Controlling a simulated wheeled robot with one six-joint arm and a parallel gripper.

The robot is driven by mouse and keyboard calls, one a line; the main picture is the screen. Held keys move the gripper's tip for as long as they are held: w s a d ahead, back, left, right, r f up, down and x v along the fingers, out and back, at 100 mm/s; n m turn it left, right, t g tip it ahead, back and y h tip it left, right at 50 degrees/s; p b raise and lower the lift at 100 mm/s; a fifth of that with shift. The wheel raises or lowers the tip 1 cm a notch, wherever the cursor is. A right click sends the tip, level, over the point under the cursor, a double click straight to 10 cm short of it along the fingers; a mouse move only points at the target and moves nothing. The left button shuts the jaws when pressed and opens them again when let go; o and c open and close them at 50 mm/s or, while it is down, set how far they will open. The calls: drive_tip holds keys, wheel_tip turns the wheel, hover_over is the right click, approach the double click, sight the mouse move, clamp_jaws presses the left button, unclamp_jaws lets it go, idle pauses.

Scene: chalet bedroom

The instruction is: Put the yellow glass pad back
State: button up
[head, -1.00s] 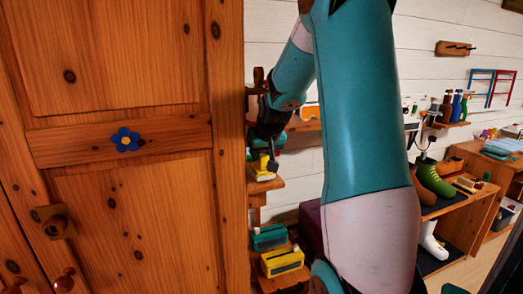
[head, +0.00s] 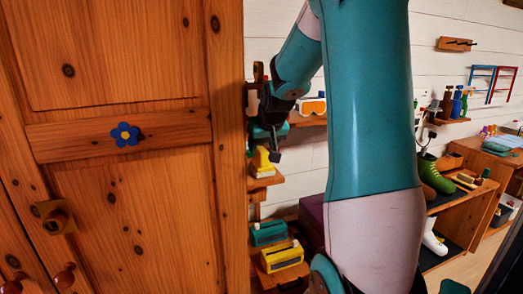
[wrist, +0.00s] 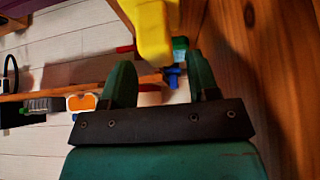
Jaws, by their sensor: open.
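A yellow piece with a pale base (head: 262,160), which looks like the yellow glass pad, stands on a small wooden shelf (head: 266,181) just right of the tall wooden cupboard. In the wrist view a yellow shape (wrist: 153,35), likely the same pad, is at top centre, beyond my fingertips. My gripper (head: 268,141) is just above the pad in the head view. In the wrist view my gripper (wrist: 160,65) has its two green fingers spread with nothing held between them. Whether a finger touches the pad cannot be told. Part of the pad is behind the gripper.
The cupboard (head: 130,200) stands close on the left; its wood also fills the right of the wrist view (wrist: 265,70). Below are a green box-like item (head: 268,233) and a yellow one (head: 282,257). Orange-framed goggles (head: 312,105) sit on a shelf behind. A shoe rack (head: 465,215) is at right.

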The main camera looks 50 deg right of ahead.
drive_tip(key=b+v, duration=0.1)
drive_tip(key=v, duration=0.8)
drive_tip(key=shift+s+r, duration=0.2)
drive_tip(key=shift+r, duration=0.05)
drive_tip(key=shift+a, duration=0.15)
